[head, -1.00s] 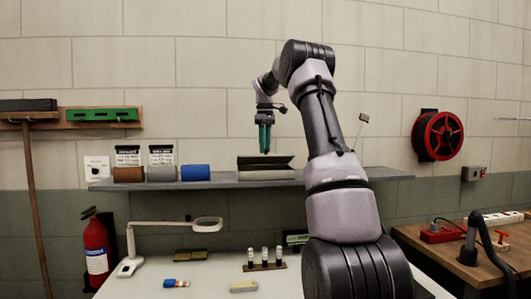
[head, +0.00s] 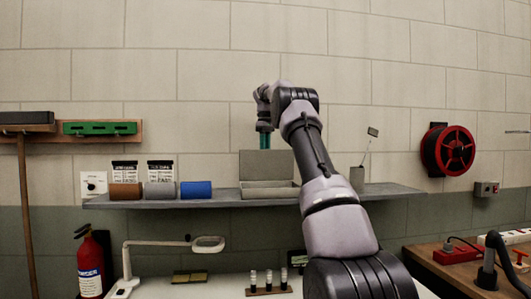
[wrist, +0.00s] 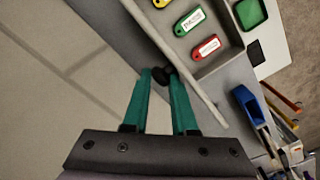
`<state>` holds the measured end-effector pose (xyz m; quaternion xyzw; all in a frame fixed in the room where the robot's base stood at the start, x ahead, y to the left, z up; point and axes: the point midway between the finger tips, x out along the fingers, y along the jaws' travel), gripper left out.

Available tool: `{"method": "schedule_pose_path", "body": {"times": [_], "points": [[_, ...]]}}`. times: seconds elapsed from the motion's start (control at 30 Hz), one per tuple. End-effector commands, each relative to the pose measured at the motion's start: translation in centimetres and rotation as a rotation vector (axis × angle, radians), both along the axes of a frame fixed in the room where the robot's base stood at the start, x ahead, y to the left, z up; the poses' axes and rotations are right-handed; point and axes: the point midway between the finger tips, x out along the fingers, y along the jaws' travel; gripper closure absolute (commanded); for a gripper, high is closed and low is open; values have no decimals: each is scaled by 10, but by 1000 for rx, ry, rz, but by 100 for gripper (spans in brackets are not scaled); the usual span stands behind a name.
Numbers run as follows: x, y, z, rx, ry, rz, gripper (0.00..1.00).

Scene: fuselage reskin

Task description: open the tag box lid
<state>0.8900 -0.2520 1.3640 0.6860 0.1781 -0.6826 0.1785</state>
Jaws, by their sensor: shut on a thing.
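The tag box (head: 268,190) is a grey box on the wall shelf, and its lid (head: 250,165) stands about upright at its back. In the wrist view the open box (wrist: 228,47) shows a green tag (wrist: 189,21), a red tag (wrist: 206,47) and part of a yellow one inside. The lid (wrist: 193,80) shows nearly edge-on there. My gripper (head: 265,142) is at the lid's top edge. In the wrist view its teal fingers (wrist: 162,76) are closed around a small black knob (wrist: 161,74) beside the lid.
Brown, grey and blue rolls (head: 196,189) lie on the shelf (head: 230,199) left of the box. A grey cup (head: 357,178) with a thin upright tool stands to the right. A lamp (head: 207,243) and small vials (head: 268,279) are on the table below.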

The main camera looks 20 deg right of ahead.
Motion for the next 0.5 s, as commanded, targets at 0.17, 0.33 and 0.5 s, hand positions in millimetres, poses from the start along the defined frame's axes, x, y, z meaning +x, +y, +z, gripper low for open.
{"method": "schedule_pose_path", "body": {"times": [0.17, 0.33, 0.5], "points": [[10, -13, -9, -13, 12, -14, 100], [16, -15, -11, -13, 12, -13, 100], [19, -16, -11, -15, 12, -12, 100]]}}
